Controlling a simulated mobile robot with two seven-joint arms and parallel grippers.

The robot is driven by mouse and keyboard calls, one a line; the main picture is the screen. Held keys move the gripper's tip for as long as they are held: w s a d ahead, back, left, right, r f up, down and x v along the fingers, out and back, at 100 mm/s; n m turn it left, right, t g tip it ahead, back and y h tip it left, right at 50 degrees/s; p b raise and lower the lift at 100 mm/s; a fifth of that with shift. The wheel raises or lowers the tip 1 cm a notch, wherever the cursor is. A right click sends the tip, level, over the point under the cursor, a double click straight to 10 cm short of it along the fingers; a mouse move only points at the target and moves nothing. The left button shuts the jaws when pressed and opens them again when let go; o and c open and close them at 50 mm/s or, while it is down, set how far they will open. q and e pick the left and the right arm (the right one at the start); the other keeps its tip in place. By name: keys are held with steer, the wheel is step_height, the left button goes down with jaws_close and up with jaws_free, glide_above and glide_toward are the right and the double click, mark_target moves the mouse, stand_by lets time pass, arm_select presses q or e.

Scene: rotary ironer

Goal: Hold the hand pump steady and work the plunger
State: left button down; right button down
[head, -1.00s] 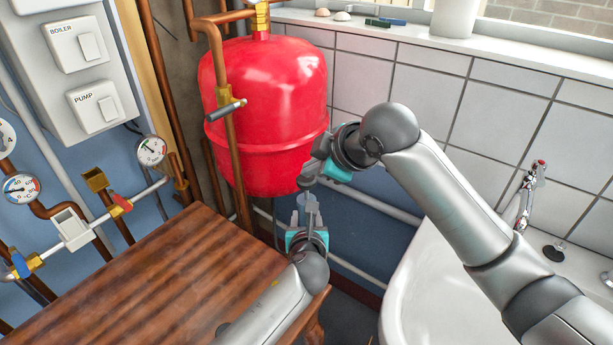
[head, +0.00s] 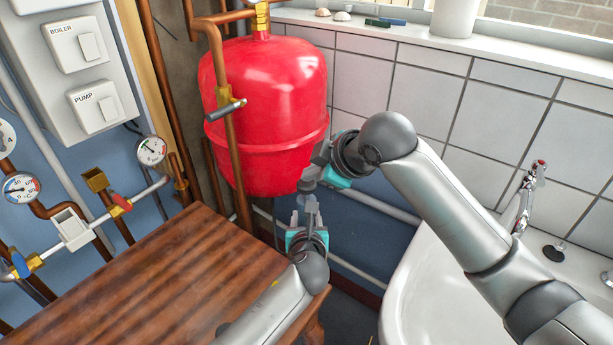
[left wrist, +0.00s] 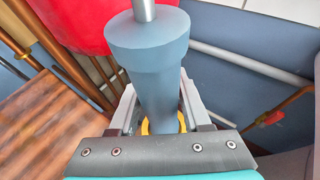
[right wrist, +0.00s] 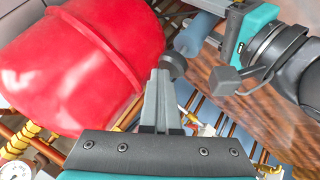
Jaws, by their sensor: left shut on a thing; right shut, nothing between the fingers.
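The blue-grey hand pump (left wrist: 150,70) stands in my left gripper (left wrist: 158,112), whose fingers are shut around its body. A metal plunger rod (left wrist: 144,9) rises from its wide top. In the head view my left gripper (head: 306,226) is below the tank, with the pump (head: 305,205) mostly hidden. My right gripper (head: 316,178) is just above the pump. In the right wrist view its fingers (right wrist: 162,80) are shut and empty, right by the dark round plunger knob (right wrist: 173,65). I cannot tell whether they touch it. The pump body (right wrist: 197,35) is beyond the knob.
The red tank (head: 265,110) hangs close behind both grippers. A copper pipe (head: 232,150) runs down its front. A wooden table (head: 170,270) is at lower left and a white basin (head: 440,285) at lower right. Tiled wall (head: 440,90) stands behind.

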mark_target(311, 185)
steer(key=shift+f, duration=1)
stand_by(0.5)
steer(key=shift+r, duration=2.2)
step_height(311, 185, up, 5)
steer(key=shift+r, duration=0.1)
arm_select(q)
steer(key=shift+c, duration=1.4)
jaws_free()
steer(key=shift+s, duration=0.1)
